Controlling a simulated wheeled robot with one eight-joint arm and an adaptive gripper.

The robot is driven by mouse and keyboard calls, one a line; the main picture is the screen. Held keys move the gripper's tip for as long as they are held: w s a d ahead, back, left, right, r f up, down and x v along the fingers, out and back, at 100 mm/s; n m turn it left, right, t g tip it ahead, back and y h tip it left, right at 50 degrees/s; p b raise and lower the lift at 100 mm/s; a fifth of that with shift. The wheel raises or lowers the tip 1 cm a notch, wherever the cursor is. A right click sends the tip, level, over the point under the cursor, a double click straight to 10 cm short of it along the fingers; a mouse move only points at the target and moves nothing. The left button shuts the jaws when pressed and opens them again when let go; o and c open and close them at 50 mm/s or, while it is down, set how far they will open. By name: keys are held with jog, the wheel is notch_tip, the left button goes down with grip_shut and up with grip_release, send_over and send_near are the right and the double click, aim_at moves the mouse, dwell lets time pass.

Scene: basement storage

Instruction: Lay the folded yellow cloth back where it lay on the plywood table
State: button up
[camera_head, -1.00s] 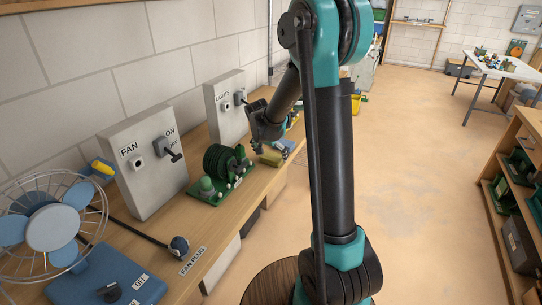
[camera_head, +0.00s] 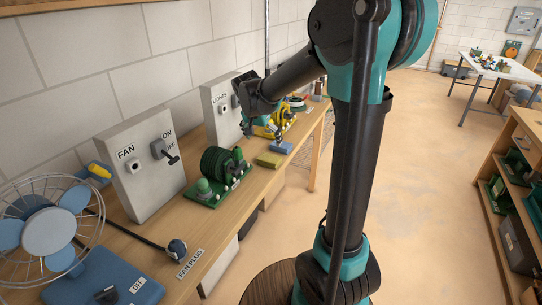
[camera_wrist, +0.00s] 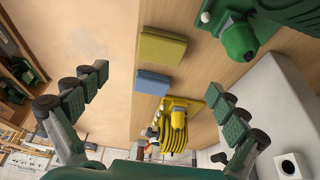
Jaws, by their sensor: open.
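The folded yellow cloth (camera_head: 269,160) lies flat on the plywood table (camera_head: 222,225), close to its front edge. In the wrist view the yellow cloth (camera_wrist: 163,46) lies beside a folded blue cloth (camera_wrist: 153,83), with a narrow gap between them. The blue cloth also shows in the head view (camera_head: 283,147). My gripper (camera_wrist: 160,100) is open and empty, its fingers spread wide, above the table and apart from the yellow cloth. In the head view my gripper (camera_head: 244,112) is up near the lights switch box and partly hard to make out.
A green cable reel (camera_head: 220,170) stands left of the cloth, and a yellow reel (camera_head: 278,118) stands beyond it. The fan switch box (camera_head: 140,160) and lights switch box (camera_head: 222,108) stand along the wall. A blue fan (camera_head: 50,232) is at the near left. Open floor lies right of the table.

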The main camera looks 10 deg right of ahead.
jog(key=s+d+f+n+y, duration=0.1)
jog(key=s+f, duration=0.3)
jog(key=s, duration=0.4)
jog(key=s+d+f+n, duration=0.3)
jog(key=s+f, duration=0.1)
jog(key=s, duration=0.5)
jog(key=s+d+f+n+y, duration=0.1)
jog(key=s+d+f+n, duration=0.2)
jog(key=s, duration=0.6)
jog(key=shift+f+t+y, duration=0.3)
jog(key=shift+f, duration=0.2)
